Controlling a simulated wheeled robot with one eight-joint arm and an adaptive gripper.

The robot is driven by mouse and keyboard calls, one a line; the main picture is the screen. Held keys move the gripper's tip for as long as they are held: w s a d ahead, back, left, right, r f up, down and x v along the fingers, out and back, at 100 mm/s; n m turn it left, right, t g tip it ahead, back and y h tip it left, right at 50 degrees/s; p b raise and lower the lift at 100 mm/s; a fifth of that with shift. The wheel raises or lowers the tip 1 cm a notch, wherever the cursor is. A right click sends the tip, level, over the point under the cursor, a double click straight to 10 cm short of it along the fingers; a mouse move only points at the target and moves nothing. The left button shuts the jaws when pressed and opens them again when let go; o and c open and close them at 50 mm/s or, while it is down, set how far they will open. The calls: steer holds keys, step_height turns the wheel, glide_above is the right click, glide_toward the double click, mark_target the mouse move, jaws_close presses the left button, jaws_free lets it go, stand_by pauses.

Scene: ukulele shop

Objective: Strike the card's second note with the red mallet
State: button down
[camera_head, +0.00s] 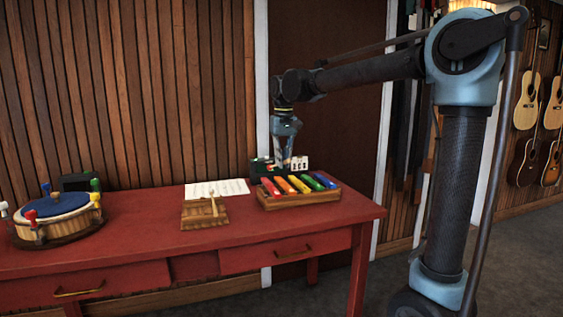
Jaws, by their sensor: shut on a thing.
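My gripper (283,163) is over the back of the xylophone, pointing down. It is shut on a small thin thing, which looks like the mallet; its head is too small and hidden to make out. The xylophone has a wooden frame (305,202) with a red bar (270,187), an orange bar (285,185), a yellow bar (299,184), a green bar (312,182) and a blue bar (325,180), from left to right. A white card (299,162) with dark marks stands behind the bars; I cannot read its notes. I cannot tell if anything touches a bar.
All stand on a red table (160,251). A wooden block (194,217) with an upright peg (214,207) and a white sheet (218,188) lie left of the xylophone. A drum (68,225) with coloured knobs is at the far left. The table's front is clear.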

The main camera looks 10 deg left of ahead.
steer(key=shift+f, duration=0.1)
steer(key=shift+f, duration=2.05)
steer(key=shift+w, duration=0.1)
steer(key=shift+r, duration=2)
steer(key=shift+w, duration=0.1)
